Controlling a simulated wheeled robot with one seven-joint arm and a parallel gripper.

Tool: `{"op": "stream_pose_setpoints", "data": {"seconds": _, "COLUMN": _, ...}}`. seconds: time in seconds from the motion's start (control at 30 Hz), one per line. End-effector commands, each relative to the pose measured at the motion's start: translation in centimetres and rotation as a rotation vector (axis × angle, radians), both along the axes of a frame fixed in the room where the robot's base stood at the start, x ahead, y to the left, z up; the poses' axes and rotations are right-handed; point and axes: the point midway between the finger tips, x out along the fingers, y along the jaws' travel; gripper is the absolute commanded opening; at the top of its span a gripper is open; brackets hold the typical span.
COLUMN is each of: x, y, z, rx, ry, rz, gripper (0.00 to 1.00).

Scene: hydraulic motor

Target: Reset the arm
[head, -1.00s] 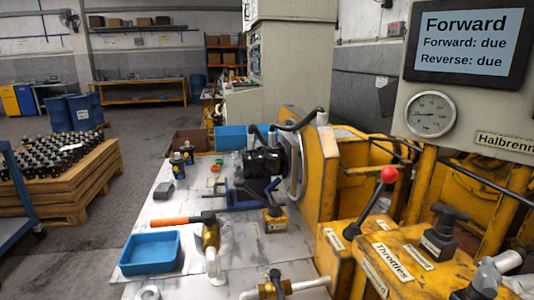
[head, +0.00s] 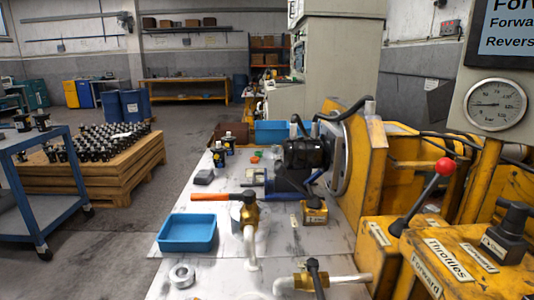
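My gripper and arm do not show in the head view, so I cannot see how the arm stands. A black hydraulic motor (head: 303,153) sits against the yellow test stand (head: 362,170), with dark hoses running to its top. A lever with a red ball knob (head: 445,166) rises from the yellow control block (head: 400,252), tilted up to the right. A display (head: 508,35) at the top right is cut off by the frame edge.
The white bench (head: 210,262) holds a blue tray (head: 187,232), an orange-handled valve (head: 250,212), a metal ring (head: 182,276) and small bottles. A blue cart (head: 40,190) and a wooden pallet (head: 95,180) stand at left. Grey floor lies between pallet and bench.

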Motion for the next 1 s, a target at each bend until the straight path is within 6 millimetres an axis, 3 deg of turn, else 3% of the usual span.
{"op": "stream_pose_setpoints", "data": {"seconds": 0.03, "x": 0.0, "y": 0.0, "z": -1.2, "rx": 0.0, "ry": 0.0, "rz": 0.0, "gripper": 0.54}}
{"op": "stream_pose_setpoints", "data": {"seconds": 0.53, "x": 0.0, "y": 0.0, "z": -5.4, "rx": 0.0, "ry": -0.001, "rz": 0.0, "gripper": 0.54}}
{"op": "stream_pose_setpoints", "data": {"seconds": 0.6, "x": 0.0, "y": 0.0, "z": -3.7, "rx": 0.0, "ry": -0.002, "rz": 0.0, "gripper": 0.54}}
{"op": "stream_pose_setpoints", "data": {"seconds": 1.0, "x": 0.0, "y": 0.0, "z": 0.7, "rx": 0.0, "ry": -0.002, "rz": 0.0, "gripper": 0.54}}
